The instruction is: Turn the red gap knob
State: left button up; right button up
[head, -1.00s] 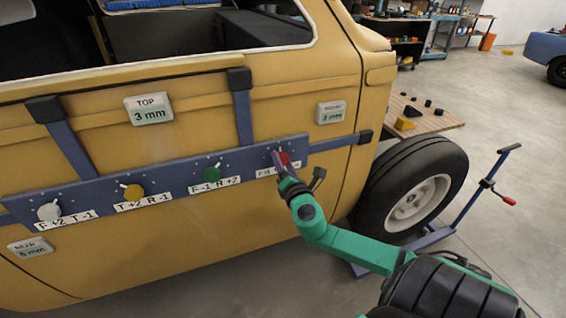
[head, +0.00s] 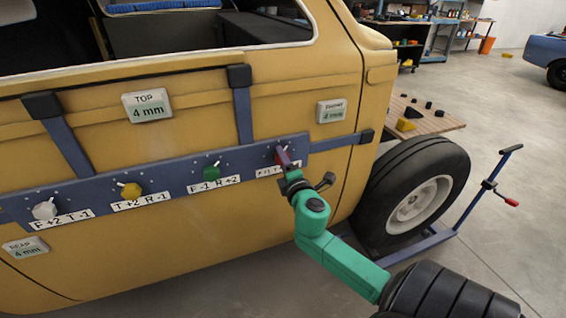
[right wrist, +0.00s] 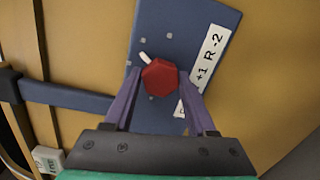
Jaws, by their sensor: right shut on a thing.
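The red knob (head: 279,155) sits at the right end of the blue bar (head: 104,194) on the yellow car door. My right gripper (head: 282,160) is at this knob and partly hides it in the head view. In the right wrist view the red knob (right wrist: 160,76) lies between the two purple fingers of my right gripper (right wrist: 159,80), which is shut on it. Its white pointer tilts to the upper left. The label beside it is partly covered and reads "+1 R -2". My left gripper is not in view.
White (head: 45,210), yellow (head: 131,190) and green (head: 211,173) knobs sit along the bar. The TOP display (head: 147,106), REAR display (head: 26,248) and right-hand display (head: 331,111) each read 4 mm. A wheel (head: 412,198) and a blue stand (head: 468,208) are at right.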

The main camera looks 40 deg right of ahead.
jog(key=shift+m, duration=0.9)
jog(key=o, duration=1.4)
jog(key=shift+c, duration=0.2)
jog(key=b+v, duration=0.3)
jog(key=v, duration=1.1)
jog(key=shift+s, duration=0.3)
